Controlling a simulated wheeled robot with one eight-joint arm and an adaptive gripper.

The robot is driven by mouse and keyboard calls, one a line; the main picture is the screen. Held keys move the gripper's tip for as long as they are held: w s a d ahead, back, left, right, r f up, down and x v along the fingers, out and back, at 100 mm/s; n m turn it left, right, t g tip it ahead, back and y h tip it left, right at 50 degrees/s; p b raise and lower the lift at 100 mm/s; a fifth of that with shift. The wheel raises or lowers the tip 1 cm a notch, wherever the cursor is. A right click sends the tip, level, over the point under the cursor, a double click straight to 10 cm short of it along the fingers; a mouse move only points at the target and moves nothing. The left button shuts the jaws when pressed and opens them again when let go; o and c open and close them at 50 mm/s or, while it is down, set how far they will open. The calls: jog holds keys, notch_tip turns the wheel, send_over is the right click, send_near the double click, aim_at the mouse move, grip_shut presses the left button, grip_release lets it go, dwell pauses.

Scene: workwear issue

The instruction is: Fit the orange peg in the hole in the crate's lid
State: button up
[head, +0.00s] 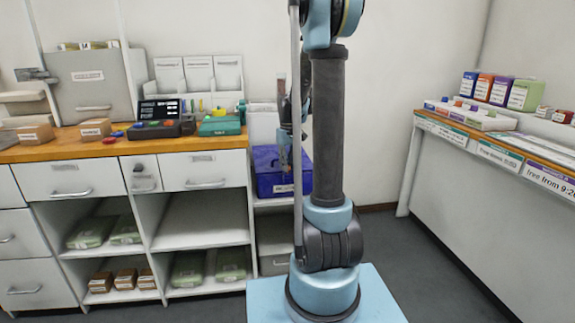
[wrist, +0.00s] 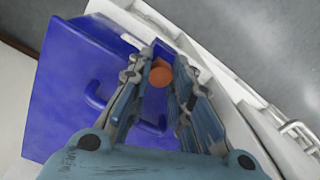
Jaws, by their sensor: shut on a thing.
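The blue crate (head: 268,184) stands on a shelf between the drawer unit and my arm, partly behind my arm. In the wrist view the crate (wrist: 72,75) fills the left and middle, with a raised blue handle (wrist: 95,95) on it. My gripper (wrist: 166,58) is shut on the orange peg (wrist: 160,75), which shows as a round orange end between the fingers, over the crate's edge area. In the head view my gripper (head: 284,155) is in front of the crate, and the peg cannot be made out. I cannot make out the lid's hole.
A wooden worktop (head: 60,148) at left holds a black control box (head: 160,118) and a green case (head: 220,124). White shelf edges (wrist: 225,75) run close to the right of my gripper in the wrist view. A counter (head: 500,150) stands at right, with open floor before it.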

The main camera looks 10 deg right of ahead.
jog(key=shift+f, duration=0.5)
dwell(0.6)
jog(key=o, duration=0.8)
jog(key=shift+r, duration=4.5)
